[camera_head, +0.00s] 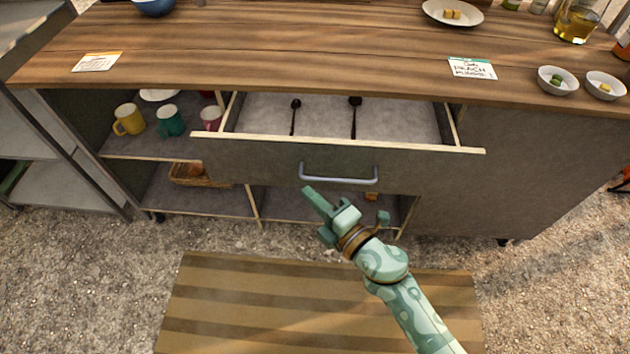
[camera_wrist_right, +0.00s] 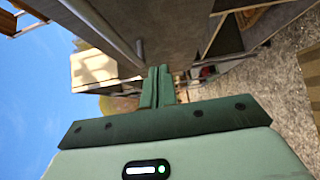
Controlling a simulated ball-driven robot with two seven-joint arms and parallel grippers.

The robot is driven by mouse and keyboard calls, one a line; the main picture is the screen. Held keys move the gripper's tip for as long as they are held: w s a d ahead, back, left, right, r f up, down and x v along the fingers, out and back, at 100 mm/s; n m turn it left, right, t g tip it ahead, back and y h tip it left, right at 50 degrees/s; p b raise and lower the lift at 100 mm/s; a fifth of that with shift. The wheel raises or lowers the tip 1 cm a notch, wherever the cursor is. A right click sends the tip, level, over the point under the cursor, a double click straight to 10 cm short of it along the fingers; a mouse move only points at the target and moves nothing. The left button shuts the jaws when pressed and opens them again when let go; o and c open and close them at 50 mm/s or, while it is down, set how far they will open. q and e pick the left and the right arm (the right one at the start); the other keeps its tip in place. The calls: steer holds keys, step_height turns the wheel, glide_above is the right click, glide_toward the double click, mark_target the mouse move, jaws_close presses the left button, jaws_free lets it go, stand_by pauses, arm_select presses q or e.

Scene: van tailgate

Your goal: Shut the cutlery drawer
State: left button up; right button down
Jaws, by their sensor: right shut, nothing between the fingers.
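The cutlery drawer (camera_head: 245,148) is pulled out from under the wooden counter, with two dark spoons (camera_head: 353,117) lying on its grey bottom. Its grey bar handle (camera_head: 338,180) is on the drawer front. My right gripper (camera_head: 312,196) is shut and empty, just below and in front of the handle's left end in the head view. In the right wrist view my shut fingers (camera_wrist_right: 158,86) point past the drawer front, with a bar that looks like the handle (camera_wrist_right: 105,30) up and to the left. I cannot tell from these views whether the fingers touch anything. My left gripper is not in view.
Open shelves below the counter (camera_head: 300,60) hold a yellow mug (camera_head: 129,119), a teal mug (camera_head: 170,121), a pink mug (camera_head: 211,118) and a basket (camera_head: 195,175). A metal rack (camera_head: 65,125) stands at left. A striped mat (camera_head: 230,300) lies on the gravel.

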steer(key=w, duration=0.4)
steer(key=shift+w+a+b, duration=0.1)
steer(key=shift+b, duration=0.3)
